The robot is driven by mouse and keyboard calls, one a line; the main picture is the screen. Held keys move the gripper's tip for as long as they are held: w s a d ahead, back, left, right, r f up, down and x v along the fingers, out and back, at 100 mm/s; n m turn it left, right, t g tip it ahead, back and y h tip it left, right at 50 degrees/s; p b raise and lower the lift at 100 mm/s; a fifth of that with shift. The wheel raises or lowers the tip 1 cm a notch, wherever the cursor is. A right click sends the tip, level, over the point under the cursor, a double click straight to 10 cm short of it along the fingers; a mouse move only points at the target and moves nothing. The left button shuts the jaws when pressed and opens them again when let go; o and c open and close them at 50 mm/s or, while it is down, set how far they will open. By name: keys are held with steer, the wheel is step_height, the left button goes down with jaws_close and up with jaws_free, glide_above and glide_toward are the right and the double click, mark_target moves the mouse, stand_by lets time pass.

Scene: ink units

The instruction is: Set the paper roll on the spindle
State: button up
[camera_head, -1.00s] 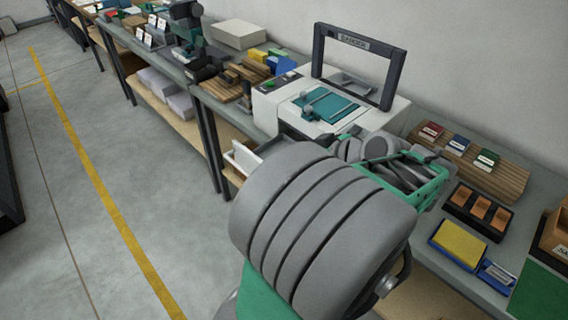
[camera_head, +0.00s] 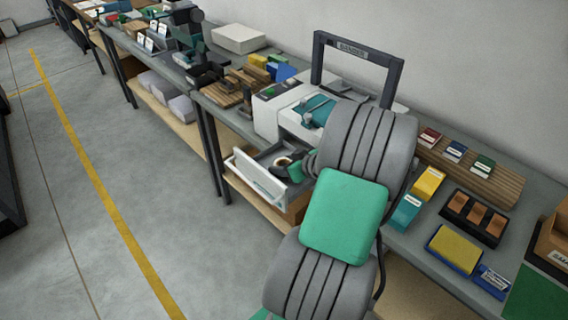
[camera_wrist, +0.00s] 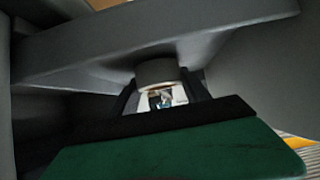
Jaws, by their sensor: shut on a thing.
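The open drawer (camera_head: 258,178) with a white front sticks out below the white machine labelled BANDER (camera_head: 268,115). A small round white thing with a brown centre, which looks like the paper roll (camera_head: 283,161), is at the drawer. My gripper (camera_head: 292,168) is at its right side and looks shut on it. I cannot tell whether the roll hangs above the drawer floor or touches it. I cannot make out the spindle. The wrist view is dark, filled by grey and green shapes, with a small pale patch in the middle.
My arm covers the machine's right side and the bench edge. Right of it are yellow and teal boxes (camera_head: 429,183), a black tray with brown blocks (camera_head: 476,217) and a wooden rack (camera_head: 472,172). A wooden block stack (camera_head: 224,90) is left of the machine. The floor is open at left.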

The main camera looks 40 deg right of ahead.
steer(key=shift+f, duration=0.1)
steer(key=shift+f, duration=0.15)
steer(key=o, duration=1.5)
steer(key=shift+o, duration=0.2)
steer(key=shift+r, duration=0.35)
steer(key=b+v, duration=0.1)
steer(key=v, duration=1)
steer(key=shift+s+r, duration=0.2)
steer(key=shift+s, duration=0.2)
